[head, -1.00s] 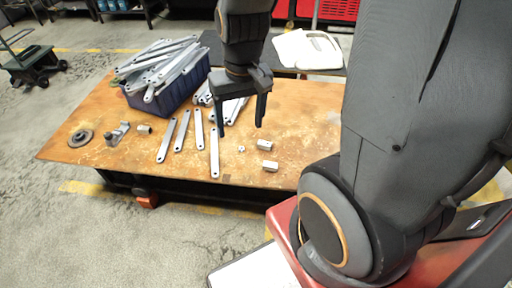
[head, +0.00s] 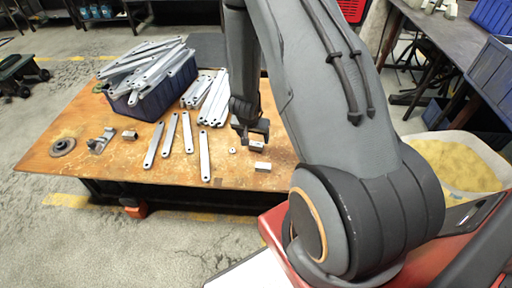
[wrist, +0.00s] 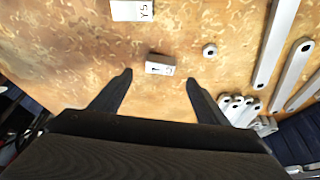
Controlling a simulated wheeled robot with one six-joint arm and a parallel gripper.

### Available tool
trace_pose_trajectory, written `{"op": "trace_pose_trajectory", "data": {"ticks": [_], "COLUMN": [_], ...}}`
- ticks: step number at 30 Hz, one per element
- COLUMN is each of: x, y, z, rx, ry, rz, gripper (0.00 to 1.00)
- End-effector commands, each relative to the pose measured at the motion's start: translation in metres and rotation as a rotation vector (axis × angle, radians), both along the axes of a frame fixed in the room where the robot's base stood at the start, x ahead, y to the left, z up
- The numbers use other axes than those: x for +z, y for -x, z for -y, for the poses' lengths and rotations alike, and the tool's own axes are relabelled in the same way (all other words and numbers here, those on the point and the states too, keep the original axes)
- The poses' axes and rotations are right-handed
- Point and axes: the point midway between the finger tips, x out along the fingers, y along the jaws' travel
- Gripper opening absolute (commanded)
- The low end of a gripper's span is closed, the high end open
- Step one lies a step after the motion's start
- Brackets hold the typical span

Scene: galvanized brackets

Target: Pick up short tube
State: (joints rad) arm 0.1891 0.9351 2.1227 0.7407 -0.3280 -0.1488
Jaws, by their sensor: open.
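Two short, pale metal block-like tubes lie on the brown table. One short tube (head: 257,146) is right by my gripper (head: 251,133) in the head view; the other short piece (head: 262,166) lies nearer the front. In the wrist view, my gripper (wrist: 159,79) is open and empty, pointing down. The first short tube (wrist: 160,66) shows between and just beyond the fingertips, with a dark mark on it. The other piece (wrist: 132,10) is at the top edge, lettered. I cannot tell the exact height of the fingers above the table.
A small nut (head: 232,150) lies beside the tube. Several flat brackets (head: 204,155) lie to the left. A blue bin (head: 150,98) heaped with brackets stands behind. A disc (head: 62,146), a clamp-like part (head: 101,140) and a small cylinder (head: 129,135) lie at the left.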

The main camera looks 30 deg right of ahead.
Motion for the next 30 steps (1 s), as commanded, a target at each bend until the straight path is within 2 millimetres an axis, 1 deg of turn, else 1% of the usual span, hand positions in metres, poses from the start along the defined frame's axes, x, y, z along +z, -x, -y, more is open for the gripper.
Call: {"op": "trace_pose_trajectory", "data": {"ticks": [3,8,15,18,21,27,28,30], "x": [-0.012,-0.025,-0.054,-0.063,-0.066,-0.066,-0.066,-0.066], "y": [-0.003,-0.007,-0.016,-0.019,-0.020,-0.020,-0.020,-0.020], "z": [0.004,0.007,0.016,0.019,0.020,0.020,0.020,0.020], "rx": [0.001,0.000,0.001,0.001,0.002,0.002,0.002,0.002], "ry": [0.000,-0.001,-0.001,0.000,-0.001,-0.001,-0.001,-0.001], "rz": [-0.002,-0.001,-0.002,-0.001,-0.001,-0.001,-0.001,-0.001], "gripper": [0.69,0.69,0.69,0.69,0.69,0.69,0.67,0.55]}}
